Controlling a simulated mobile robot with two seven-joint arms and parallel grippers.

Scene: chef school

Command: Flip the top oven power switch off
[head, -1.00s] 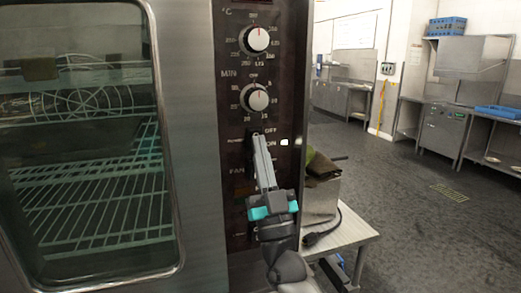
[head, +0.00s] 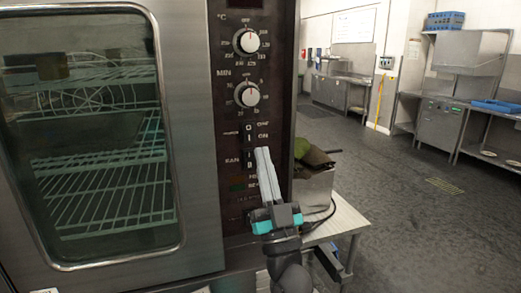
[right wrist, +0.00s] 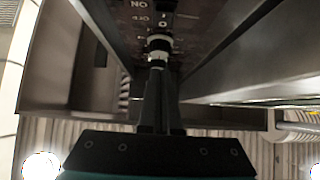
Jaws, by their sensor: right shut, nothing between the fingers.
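The oven (head: 188,120) has a dark control panel with a black top power switch (head: 249,132) beside OFF and ON labels. The switch is uncovered and shows its O and I marks, but I cannot tell which side is pressed. The FAN switch (head: 249,160) sits just below it. My right gripper (head: 262,151) is shut and empty, its tips just below and right of the power switch, near the FAN switch. In the right wrist view, the shut fingertips (right wrist: 158,62) point at the panel; touch is unclear. My left gripper is out of view.
Two round knobs, a temperature knob (head: 249,41) and a timer knob (head: 248,94), stick out above the switches. A glass oven door (head: 100,150) is at left. A small table (head: 340,222) with a metal container (head: 312,186) stands close at right. Open floor lies beyond.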

